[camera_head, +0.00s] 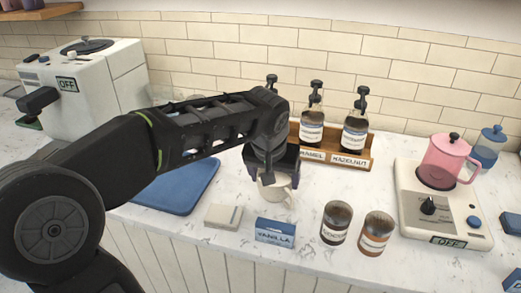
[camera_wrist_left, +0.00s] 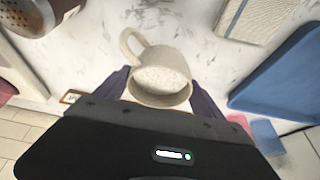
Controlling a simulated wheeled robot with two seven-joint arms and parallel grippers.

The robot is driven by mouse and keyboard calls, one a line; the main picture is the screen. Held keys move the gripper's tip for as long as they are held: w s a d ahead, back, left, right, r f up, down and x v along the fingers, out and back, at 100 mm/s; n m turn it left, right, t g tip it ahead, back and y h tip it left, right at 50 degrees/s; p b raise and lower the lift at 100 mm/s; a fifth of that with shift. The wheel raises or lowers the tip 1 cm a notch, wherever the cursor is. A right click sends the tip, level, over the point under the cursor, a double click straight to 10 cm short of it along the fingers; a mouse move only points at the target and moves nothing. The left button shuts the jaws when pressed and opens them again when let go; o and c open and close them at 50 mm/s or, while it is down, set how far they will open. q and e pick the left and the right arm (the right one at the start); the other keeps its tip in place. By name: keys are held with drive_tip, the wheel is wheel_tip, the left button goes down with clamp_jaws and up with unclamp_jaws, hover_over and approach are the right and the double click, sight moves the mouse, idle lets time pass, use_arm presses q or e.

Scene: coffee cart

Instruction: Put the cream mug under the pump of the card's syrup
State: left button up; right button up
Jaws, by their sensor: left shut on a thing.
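The cream mug (camera_head: 279,192) is in front of the syrup rack, its handle to the right. My left gripper (camera_head: 271,176) is shut on it, with a finger on either side of the mug (camera_wrist_left: 162,78) in the left wrist view. I cannot tell whether the mug touches the counter. The blue card (camera_head: 275,232) reads VANILLA. In the wooden rack (camera_head: 350,160), the middle bottle (camera_head: 312,128) stands above a partly hidden label ending "AMEL", and the right bottle (camera_head: 355,130) above HAZELNUT. A third pump (camera_head: 271,80) shows at left; its bottle and label are hidden by my arm.
A dark jar (camera_head: 336,222) and a brown jar (camera_head: 375,234) stand right of the card. A pale block (camera_head: 223,216) and a blue mat (camera_head: 185,188) lie left. A scale-like machine (camera_head: 445,215) carries a pink pitcher (camera_head: 447,160). A white machine (camera_head: 85,85) stands back left.

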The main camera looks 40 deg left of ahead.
use_arm(q)
drive_tip(key=w+a+p, duration=0.1)
drive_tip(key=w+a, duration=0.2)
drive_tip(key=a, duration=0.1)
drive_tip(key=w+a+p, duration=0.1)
drive_tip(key=w+a, duration=0.3)
drive_tip(key=shift+w+a, duration=0.2)
drive_tip(key=shift+a, duration=0.1)
drive_tip(key=shift+w+a+p, duration=0.15)
drive_tip(key=shift+a+p, duration=0.05)
drive_tip(key=shift+p, duration=0.2)
drive_tip(key=shift+w+a+f+p, duration=0.2)
drive_tip(key=shift+w+a+p, duration=0.1)
drive_tip(key=shift+w+a, duration=0.25)
drive_tip(key=shift+w+a+f+p, duration=0.2)
drive_tip(key=shift+w+a+p, duration=0.05)
drive_tip(key=shift+w+a, duration=0.25)
drive_tip(key=shift+f, duration=0.35)
drive_tip(key=shift+s, duration=0.1)
